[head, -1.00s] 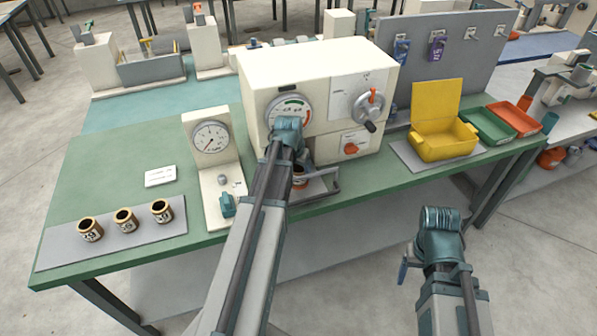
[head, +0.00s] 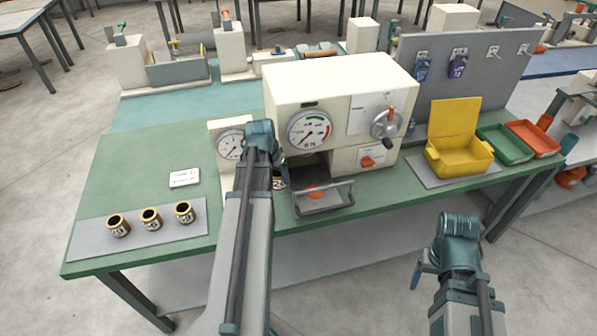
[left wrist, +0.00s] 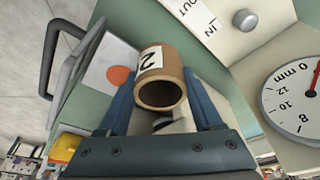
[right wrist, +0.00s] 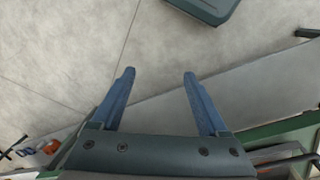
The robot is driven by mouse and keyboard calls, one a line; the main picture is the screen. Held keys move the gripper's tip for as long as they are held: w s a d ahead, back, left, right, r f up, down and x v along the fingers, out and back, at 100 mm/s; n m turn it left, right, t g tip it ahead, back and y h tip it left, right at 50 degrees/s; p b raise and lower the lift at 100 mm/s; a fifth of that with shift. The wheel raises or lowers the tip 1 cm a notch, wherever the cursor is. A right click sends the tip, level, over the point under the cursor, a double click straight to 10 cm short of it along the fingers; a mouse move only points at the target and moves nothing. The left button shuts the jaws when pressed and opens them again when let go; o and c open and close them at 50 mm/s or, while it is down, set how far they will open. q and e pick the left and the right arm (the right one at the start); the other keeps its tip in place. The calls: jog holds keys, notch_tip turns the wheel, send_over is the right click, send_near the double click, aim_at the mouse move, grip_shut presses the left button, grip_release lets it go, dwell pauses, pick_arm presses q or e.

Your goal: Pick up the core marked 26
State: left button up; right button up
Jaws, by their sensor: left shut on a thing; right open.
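My left gripper (left wrist: 157,88) is shut on a brown core (left wrist: 165,72) with a white label. The label shows a 2; the rest of it is turned out of view. In the head view a sliver of this core (head: 281,181) shows beside my left arm, between the gauge stand and the winder; the fingers are hidden there. Three more cores stand upright on a grey mat at the left: the left one (head: 118,227), the middle one (head: 151,219) and the right one (head: 185,212). Their labels are too small to read surely. My right gripper (right wrist: 159,75) is open and empty, off the bench's front.
The winder (head: 340,110) stands behind my left gripper. Its front tray (head: 322,207) has a handle bar and an orange disc. The gauge stand (head: 228,140) is partly behind my left arm. A yellow box (head: 458,158) and green and red trays stand right.

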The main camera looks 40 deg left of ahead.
pick_arm(q)
jog(key=s+a, duration=0.4)
jog(key=shift+d, duration=0.1)
